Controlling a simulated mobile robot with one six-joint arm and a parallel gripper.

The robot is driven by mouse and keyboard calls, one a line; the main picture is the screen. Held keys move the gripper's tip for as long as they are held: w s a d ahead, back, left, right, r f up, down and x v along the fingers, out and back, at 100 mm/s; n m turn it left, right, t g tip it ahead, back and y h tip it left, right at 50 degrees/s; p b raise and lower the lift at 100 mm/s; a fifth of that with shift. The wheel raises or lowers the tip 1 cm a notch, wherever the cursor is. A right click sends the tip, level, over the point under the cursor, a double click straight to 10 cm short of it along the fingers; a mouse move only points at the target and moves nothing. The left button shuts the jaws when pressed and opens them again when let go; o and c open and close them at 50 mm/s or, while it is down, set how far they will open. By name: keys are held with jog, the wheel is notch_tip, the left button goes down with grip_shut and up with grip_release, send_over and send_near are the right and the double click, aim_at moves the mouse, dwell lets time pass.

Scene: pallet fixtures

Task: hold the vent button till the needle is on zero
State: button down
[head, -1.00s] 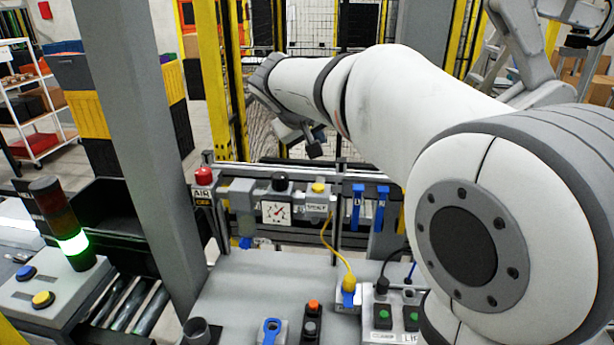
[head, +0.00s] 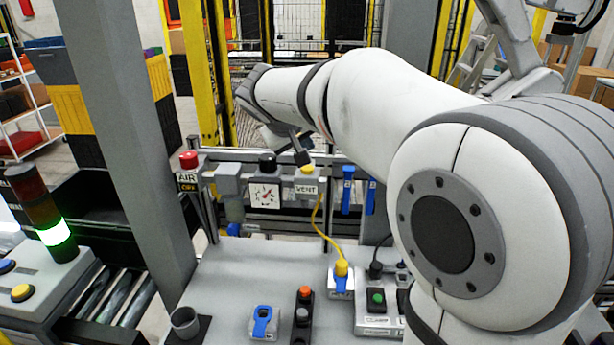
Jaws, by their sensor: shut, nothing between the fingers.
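The yellow vent button (head: 308,170) sits on top of a grey block marked VENT (head: 306,189) on the rail at the back of the bench. My gripper (head: 302,158) is shut and points down, with its tip right at the button's top and partly hiding it. I cannot tell whether the button is pressed in. The square white gauge (head: 265,196) is left of the block. Its red needle stands off at a slant, and the scale is too small to read, so I cannot tell its value.
A black knob (head: 267,163) stands above the gauge. A red button (head: 189,160) tops the AIR block at left. Blue clips (head: 347,190) hang at right. A yellow cable (head: 323,230) runs down to a yellow plug (head: 341,268).

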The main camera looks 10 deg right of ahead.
aim_at(305, 170)
jog(key=shift+f+b, duration=0.85)
jog(key=shift+f, duration=0.45)
jog(key=shift+f, duration=0.15)
dwell(0.9)
jog(key=shift+f+b, duration=0.3)
jog(key=shift+b, duration=0.3)
jog(key=shift+f+b, duration=0.5)
jog(key=shift+b, duration=0.05)
dwell(1.3)
dwell(1.9)
jog(key=shift+r+p, duration=0.5)
jog(key=shift+r, duration=0.45)
jog(key=shift+r+p, duration=1.6)
jog(key=shift+r, duration=0.9)
